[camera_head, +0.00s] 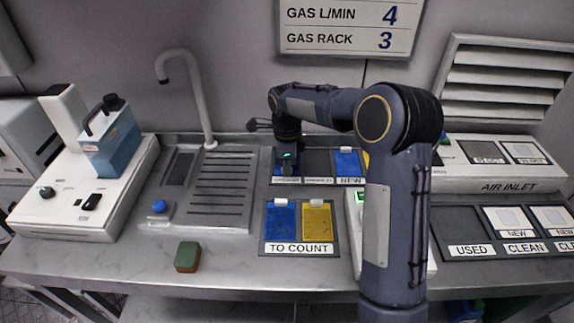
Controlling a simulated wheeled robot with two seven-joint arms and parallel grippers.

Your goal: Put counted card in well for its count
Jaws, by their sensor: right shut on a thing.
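My right gripper (287,168) points down over the left well of the back tray (318,162). It is shut on what looks like a blue card, mostly hidden by the fingers; I cannot tell if the card touches the well floor. The middle well looks empty and dark. A blue card (347,163) lies in the well to its right, above a NEW label. In the TO COUNT tray (299,248), a blue card (281,222) lies left and a yellow card (316,222) right. My left gripper is not in view.
My right arm hides part of a white device (356,235) with a green display. A sink with a tap (197,95) and a green-brown sponge (187,257) are left. A USED/CLEAN tray (455,222) is right. A wall sign (347,28) reads GAS L/MIN 4, GAS RACK 3.

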